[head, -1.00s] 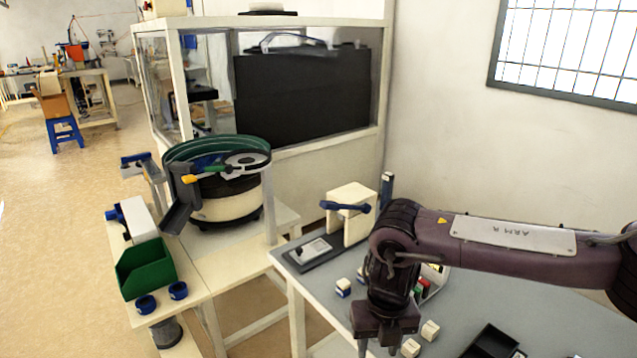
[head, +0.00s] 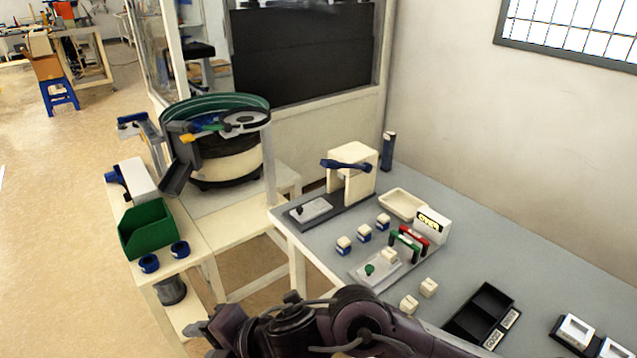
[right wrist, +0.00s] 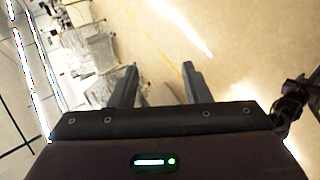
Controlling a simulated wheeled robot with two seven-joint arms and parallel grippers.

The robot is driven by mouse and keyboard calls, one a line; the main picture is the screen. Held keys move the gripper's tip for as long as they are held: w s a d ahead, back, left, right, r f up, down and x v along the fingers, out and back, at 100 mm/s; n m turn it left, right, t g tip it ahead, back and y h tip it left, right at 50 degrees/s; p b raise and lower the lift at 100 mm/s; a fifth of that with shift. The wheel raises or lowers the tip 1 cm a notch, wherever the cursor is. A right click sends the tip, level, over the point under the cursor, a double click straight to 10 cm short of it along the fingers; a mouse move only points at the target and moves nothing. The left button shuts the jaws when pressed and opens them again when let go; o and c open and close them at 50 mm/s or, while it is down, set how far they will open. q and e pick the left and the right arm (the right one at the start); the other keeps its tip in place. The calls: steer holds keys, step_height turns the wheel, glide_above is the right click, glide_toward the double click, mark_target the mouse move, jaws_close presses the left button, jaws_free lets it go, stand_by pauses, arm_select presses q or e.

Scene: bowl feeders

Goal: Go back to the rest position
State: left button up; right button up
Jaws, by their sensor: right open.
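My right arm lies low across the bottom of the head view, and its gripper (head: 205,335) is at the lower left end of it, in front of the benches and away from the parts. In the right wrist view the right gripper's two fingers (right wrist: 158,85) stand apart with nothing between them, above bare floor. My left gripper is in neither view.
The grey table (head: 330,232) holds a cream press (head: 352,172), several small blue-and-white blocks (head: 364,233), a fixture plate (head: 375,268) and a black tray (head: 482,312). A bowl feeder (head: 215,145) and green bin (head: 146,230) stand at left. Floor is clear at lower left.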

steer(key=w+d+r+m+t+h, duration=0.1)
steer(key=w+d+m+t+h, duration=0.4)
steer(key=d+m, duration=0.95)
steer(key=s+d+f+m+g+h, duration=0.2)
steer(key=s+d+f+m, duration=0.25)
steer(key=d, duration=0.35)
steer(key=s+d+f+m+g+h, duration=0.1)
steer(key=s+d+f+m+h, duration=0.15)
steer(key=d+m, duration=0.35)
steer(key=s+d+f+m+g+h, duration=0.15)
steer(key=s+d+f+m, duration=0.3)
steer(key=d, duration=0.45)
step_height(320, 180, down, 30)
steer(key=s+g+p, duration=0.1)
steer(key=s+g, duration=0.1)
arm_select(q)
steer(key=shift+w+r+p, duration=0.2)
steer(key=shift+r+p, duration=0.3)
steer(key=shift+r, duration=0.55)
arm_select(e)
steer(key=s+d+f+g, duration=0.1)
steer(key=s+d+f, duration=0.2)
steer(key=s+f, duration=1.3)
steer(key=s, duration=0.3)
steer(key=shift+s+f+n, duration=0.25)
steer(key=shift+n, duration=0.1)
